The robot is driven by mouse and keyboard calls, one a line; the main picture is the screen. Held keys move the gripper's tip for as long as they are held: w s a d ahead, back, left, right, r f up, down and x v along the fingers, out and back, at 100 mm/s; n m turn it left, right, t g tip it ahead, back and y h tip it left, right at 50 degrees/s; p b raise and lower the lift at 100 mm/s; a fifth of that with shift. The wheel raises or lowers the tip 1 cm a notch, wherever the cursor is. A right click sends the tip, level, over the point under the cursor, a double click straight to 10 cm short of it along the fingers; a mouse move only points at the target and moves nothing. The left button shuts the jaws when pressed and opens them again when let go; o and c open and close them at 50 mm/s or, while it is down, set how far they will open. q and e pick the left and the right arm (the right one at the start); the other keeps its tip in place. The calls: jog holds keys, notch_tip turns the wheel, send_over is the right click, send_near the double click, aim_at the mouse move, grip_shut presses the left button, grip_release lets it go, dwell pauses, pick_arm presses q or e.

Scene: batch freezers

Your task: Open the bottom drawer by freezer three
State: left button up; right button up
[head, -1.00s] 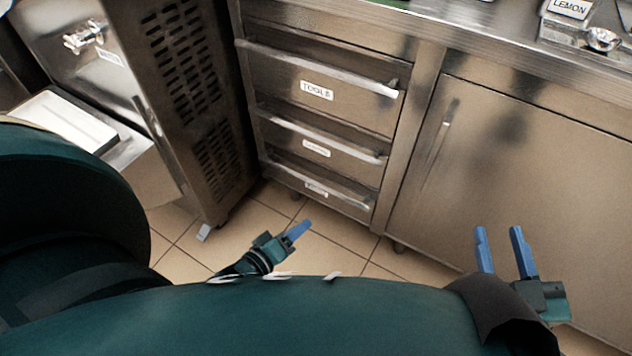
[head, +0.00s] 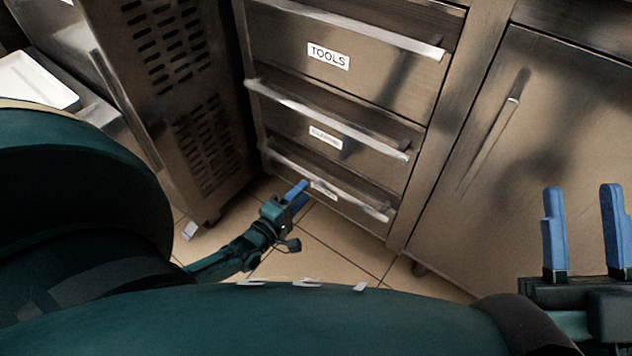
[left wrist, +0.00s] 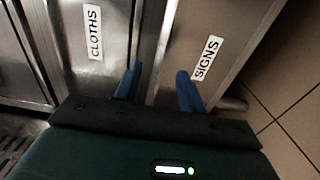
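The bottom drawer (head: 352,208) is shut at the foot of a steel drawer stack. Its label reads SIGNS (left wrist: 207,58) in the left wrist view. Its bar handle (head: 345,191) runs across the front above the label; in the left wrist view the handle (left wrist: 163,45) passes between my fingers. My left gripper (head: 298,190) is open, low at this drawer and hiding part of it; it also shows in the left wrist view (left wrist: 157,82). I cannot tell whether its fingers touch the handle. My right gripper (head: 582,228) is open and empty at the right.
Above are the shut middle drawer (head: 370,162), labelled CLOTHS in the left wrist view, and the TOOLS drawer (head: 385,75). A vented steel machine (head: 215,60) stands close on the left. A steel cupboard door (head: 560,120) is on the right. Tiled floor (head: 330,245) is open in front.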

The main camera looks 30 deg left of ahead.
aim_at(314, 180)
pick_arm(q)
jog(key=w+b, duration=0.1)
jog(key=w, duration=0.5)
jog(key=shift+d+f+b, duration=0.1)
jog(key=shift+d+b, duration=0.1)
jog(key=shift+b, duration=0.2)
jog(key=shift+w, duration=0.45)
pick_arm(e)
jog(key=shift+s+d+r+n+y, duration=0.1)
jog(key=shift+s+r+n+y, duration=0.1)
jog(key=shift+r+n+y, duration=0.7)
jog(key=shift+s+r+n+y, duration=0.15)
jog(key=shift+r+n+y, duration=0.4)
jog(key=shift+n+y, duration=0.55)
pick_arm(q)
grip_shut()
